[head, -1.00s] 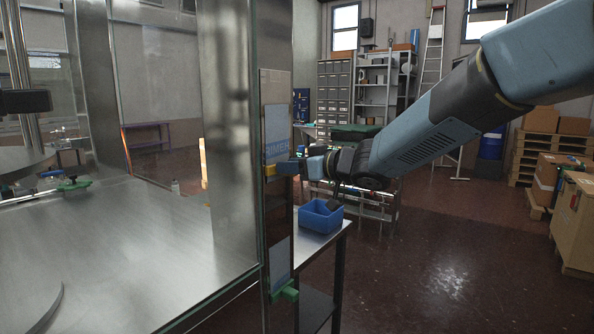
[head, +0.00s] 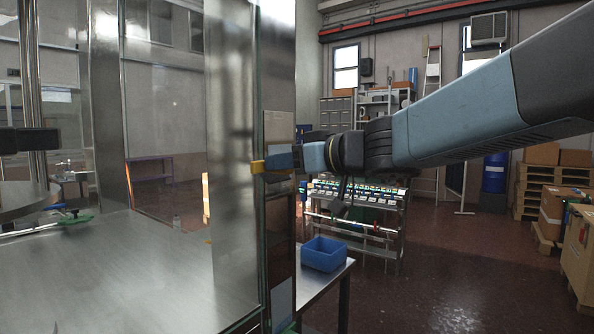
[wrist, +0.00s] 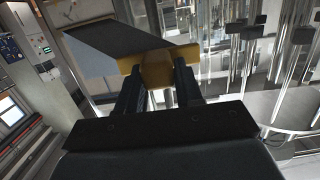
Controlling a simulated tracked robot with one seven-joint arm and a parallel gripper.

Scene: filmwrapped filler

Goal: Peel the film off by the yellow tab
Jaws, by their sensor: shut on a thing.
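My gripper (head: 272,163) is shut on the yellow tab (head: 257,167) at the edge of the tall glass-and-steel enclosure. In the wrist view the tab (wrist: 160,72) sits between both fingertips, and a grey sheet of film (wrist: 112,38) runs from it to the upper left.
A blue bin (head: 324,254) stands on a metal side table (head: 312,284) below my gripper. A rack (head: 355,215) with several small items is behind. Pallets and boxes (head: 555,185) stand at the right. The floor between is clear.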

